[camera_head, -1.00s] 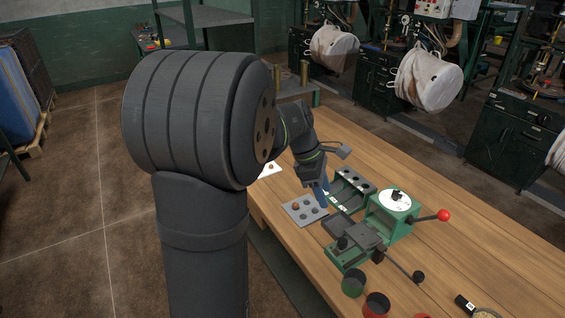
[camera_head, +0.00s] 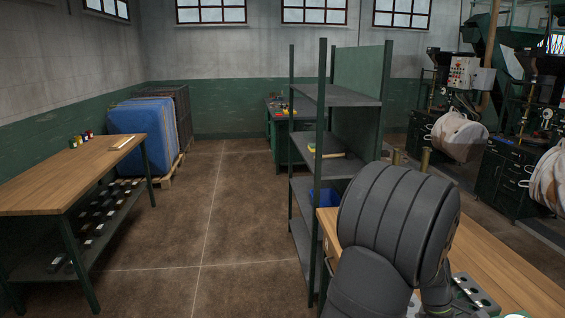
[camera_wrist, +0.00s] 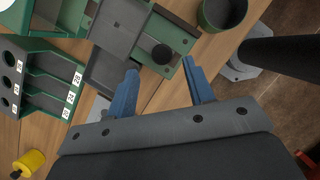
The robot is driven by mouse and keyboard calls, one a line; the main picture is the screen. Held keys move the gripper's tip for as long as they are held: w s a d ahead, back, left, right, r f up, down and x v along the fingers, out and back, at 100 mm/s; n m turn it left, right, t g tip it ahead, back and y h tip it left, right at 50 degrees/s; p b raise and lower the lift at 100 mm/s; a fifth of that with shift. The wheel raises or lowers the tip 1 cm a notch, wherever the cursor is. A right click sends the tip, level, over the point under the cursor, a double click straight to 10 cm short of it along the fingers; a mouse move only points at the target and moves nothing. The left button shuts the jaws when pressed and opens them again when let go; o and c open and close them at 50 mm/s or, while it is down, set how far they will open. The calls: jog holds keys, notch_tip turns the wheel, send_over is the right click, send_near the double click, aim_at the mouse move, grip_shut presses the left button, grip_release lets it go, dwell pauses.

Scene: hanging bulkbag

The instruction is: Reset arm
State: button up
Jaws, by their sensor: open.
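My gripper (camera_wrist: 160,65) shows in the wrist view with its two blue fingers spread apart and nothing between them. It is over the wooden workbench (camera_wrist: 174,94), near a green fixture (camera_wrist: 181,42) with a grey plate and a black knob (camera_wrist: 161,54). I cannot tell its height above them. In the head view my arm fills the lower right, and the gripper is out of sight there.
In the wrist view, a green holed block (camera_wrist: 40,75) with number labels lies left, a green cup (camera_wrist: 222,14) upper right and a yellow cylinder (camera_wrist: 33,160) lower left. In the head view, a shelf rack (camera_head: 335,95) stands beside the workbench; open floor lies left.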

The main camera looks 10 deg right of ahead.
jog(key=shift+x, duration=2.2)
jog(key=v, duration=1.7)
jog(key=x, duration=1.7)
jog(key=shift+s+f, duration=0.1)
jog(key=shift+f, duration=0.15)
jog(key=d, duration=0.3)
jog(key=d+r, duration=0.1)
jog(key=d, duration=0.7)
jog(key=shift+w+r, duration=0.25)
jog(key=v, duration=1.7)
jog(key=w+a+r+n+g+h, duration=0.1)
jog(key=w+a+n+h, duration=0.1)
jog(key=w+a+h, duration=0.1)
jog(key=shift+w+a+r, duration=0.35)
jog(key=shift+w+a, duration=0.55)
jog(key=shift+a, duration=0.45)
